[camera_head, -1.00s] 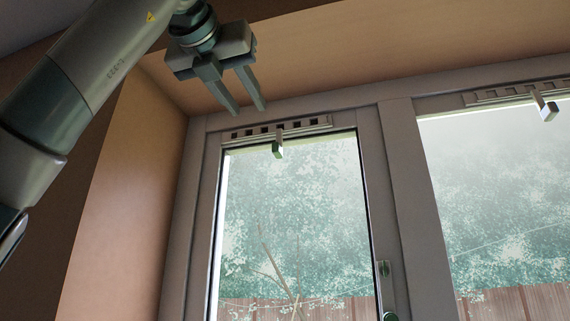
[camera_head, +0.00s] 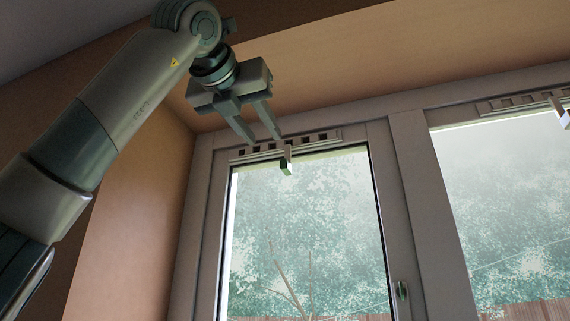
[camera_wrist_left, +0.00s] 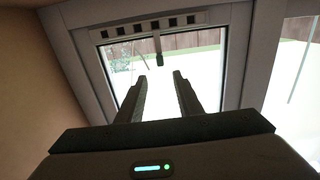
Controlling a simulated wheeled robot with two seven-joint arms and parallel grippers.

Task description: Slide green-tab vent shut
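The left slotted vent (camera_head: 315,137) is on the top of the window frame, with dark openings showing along its strip. Its small tab (camera_head: 287,167) hangs below it; its face looks pale with a greenish tint. A second vent (camera_head: 510,102) with a similar tab (camera_head: 562,115) is at the upper right, so colour alone does not clearly separate the two. My left gripper (camera_head: 263,139) is open and empty, its fingertips just by the left vent, to the left of the tab. In the left wrist view the tab (camera_wrist_left: 159,57) shows beyond and between the spread fingers. My right gripper is not in view.
The window frame (camera_head: 407,160) surrounds two panes. A handle (camera_head: 402,291) sits on the frame to the right of the left pane. The tan side wall (camera_head: 130,220) and the recess ceiling (camera_head: 350,60) lie close to my left arm.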

